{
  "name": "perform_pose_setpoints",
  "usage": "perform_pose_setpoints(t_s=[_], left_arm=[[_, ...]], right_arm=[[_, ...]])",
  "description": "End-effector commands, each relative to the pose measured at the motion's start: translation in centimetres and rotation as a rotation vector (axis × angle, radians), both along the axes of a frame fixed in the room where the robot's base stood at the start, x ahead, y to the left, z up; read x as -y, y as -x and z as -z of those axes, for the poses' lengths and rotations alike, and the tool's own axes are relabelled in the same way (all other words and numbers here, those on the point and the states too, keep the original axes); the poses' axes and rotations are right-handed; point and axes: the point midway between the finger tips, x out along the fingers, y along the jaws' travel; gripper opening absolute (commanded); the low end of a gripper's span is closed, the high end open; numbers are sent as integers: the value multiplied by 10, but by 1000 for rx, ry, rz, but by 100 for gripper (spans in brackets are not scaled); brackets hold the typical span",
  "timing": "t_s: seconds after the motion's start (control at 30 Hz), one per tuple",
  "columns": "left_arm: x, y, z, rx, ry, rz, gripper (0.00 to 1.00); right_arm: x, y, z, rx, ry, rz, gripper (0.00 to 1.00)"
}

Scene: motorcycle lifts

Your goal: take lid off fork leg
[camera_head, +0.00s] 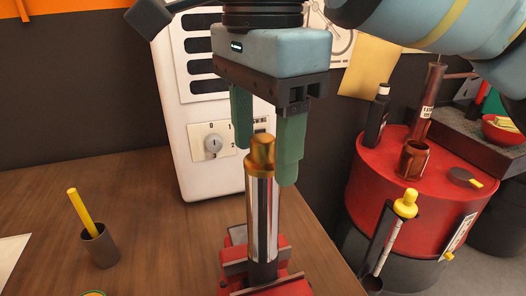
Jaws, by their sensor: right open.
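The fork leg (263,219) is a shiny metal tube standing upright in a red clamp (233,262) on the wooden bench. Its lid (262,155), a gold-coloured cap with a narrower top, sits on the tube's upper end. My right gripper (268,150) has green fingers pointing down and is open. One finger is left of and behind the lid, the other right of it. The lid shows in front of the gap between them, and contact cannot be told. My left gripper is not in view.
A dark cup with a yellow stick (102,247) stands on the bench at left. A white cabinet (172,120) with a dial is behind. At right, a red drum (372,190) holds a dark bottle (377,115), a brown jar (413,162) and other items.

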Motion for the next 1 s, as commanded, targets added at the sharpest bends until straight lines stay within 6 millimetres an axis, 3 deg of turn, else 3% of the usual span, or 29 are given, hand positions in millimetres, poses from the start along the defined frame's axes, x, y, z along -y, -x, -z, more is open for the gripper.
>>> perform_pose_setpoints(t_s=[0.17,0.6,1.0], left_arm=[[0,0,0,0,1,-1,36],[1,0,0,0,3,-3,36],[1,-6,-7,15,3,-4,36]], right_arm=[[0,0,0,0,0,1,60],[0,0,0,0,0,0,6],[0,1,-8,4,0,1,6]])
